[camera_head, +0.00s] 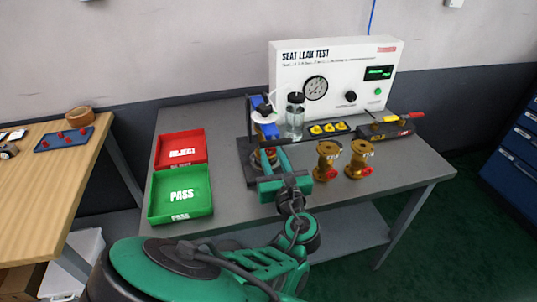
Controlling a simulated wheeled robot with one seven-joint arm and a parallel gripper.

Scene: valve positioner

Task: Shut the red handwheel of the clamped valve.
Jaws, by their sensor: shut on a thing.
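The clamped valve (266,155) is a small brass body in the dark test stand (244,155) at the left front of the leak tester. My green and black gripper (268,168) is right in front of it, shut at the side facing me. The red handwheel is hidden behind the gripper. The jaws close at the handwheel's place, but the contact itself does not show. How far the wheel is turned cannot be seen.
A white seat leak tester (335,75) stands behind, with a clear bottle (295,120) before it. Two loose brass valves (327,160) (361,160) with red handwheels stand to the right. A red reject tray (180,149) and green pass tray (181,205) lie left. The table's front right is clear.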

